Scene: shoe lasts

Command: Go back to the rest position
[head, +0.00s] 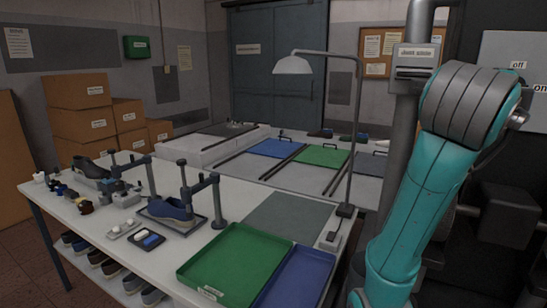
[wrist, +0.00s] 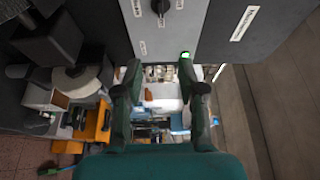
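My gripper (wrist: 160,78) shows in the wrist view with its two dark green fingers spread well apart. Nothing is held between them. Past the fingers I see a pale surface with small items, too small and dark to name. A grey panel with a black knob (wrist: 160,6) and white labels lies beyond the fingertips. In the head view my teal arm stands folded up at the right, and my gripper is out of sight there.
A white bench carries a green tray (head: 232,262), a blue tray (head: 297,280), a dark blue shoe (head: 170,209) at a stand and a lamp (head: 292,65). A grey mat (head: 287,215) is bare. In the wrist view, an orange machine (wrist: 95,125) stands left of my gripper.

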